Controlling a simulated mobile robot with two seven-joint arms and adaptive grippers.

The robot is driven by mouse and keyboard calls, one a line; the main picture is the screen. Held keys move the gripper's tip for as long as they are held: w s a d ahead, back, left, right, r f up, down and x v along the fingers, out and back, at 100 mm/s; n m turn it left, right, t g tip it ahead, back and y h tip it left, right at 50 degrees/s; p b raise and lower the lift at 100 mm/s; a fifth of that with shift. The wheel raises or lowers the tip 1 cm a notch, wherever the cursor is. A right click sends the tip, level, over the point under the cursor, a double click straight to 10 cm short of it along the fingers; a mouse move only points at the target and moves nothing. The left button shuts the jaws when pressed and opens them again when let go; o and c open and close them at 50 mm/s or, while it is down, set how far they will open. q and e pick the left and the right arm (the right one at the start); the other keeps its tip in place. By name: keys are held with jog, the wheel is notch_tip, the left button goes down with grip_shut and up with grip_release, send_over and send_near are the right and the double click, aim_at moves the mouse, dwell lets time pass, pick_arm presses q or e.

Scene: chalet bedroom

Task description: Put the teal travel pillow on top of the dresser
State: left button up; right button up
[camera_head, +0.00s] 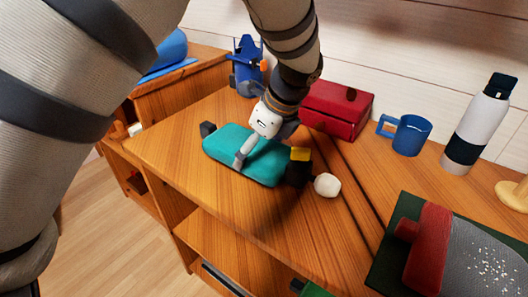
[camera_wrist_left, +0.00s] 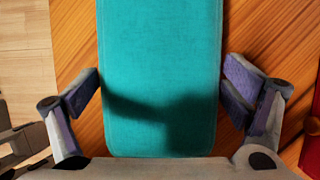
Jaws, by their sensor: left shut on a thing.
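The teal travel pillow (camera_head: 222,143) is a flat, rounded block low over or on a wooden top (camera_head: 165,150) in the head view. I cannot tell whether it touches the wood. My left gripper (camera_head: 246,152) reaches down over it from above and is shut on it across its width. In the left wrist view the pillow (camera_wrist_left: 160,50) runs lengthwise between the two finger pads of the gripper (camera_wrist_left: 162,92). The pillow's far underside is hidden. My right gripper is not in view.
A blue figure (camera_head: 246,65), a red box (camera_head: 338,108), a blue mug (camera_head: 408,135) and a bottle (camera_head: 480,125) stand behind. A black-and-yellow item (camera_head: 299,165) and a white round item (camera_head: 327,185) sit close right of the pillow. Bare wood lies in front-left.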

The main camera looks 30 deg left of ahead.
pick_arm(q)
jog(key=shift+f, duration=0.9)
jog(key=shift+f, duration=0.15)
jog(key=o, duration=1)
jog(key=p+v, duration=0.1)
jog(key=v, duration=1.1)
jog(key=shift+r, duration=0.25)
jog(key=shift+s+f, duration=0.1)
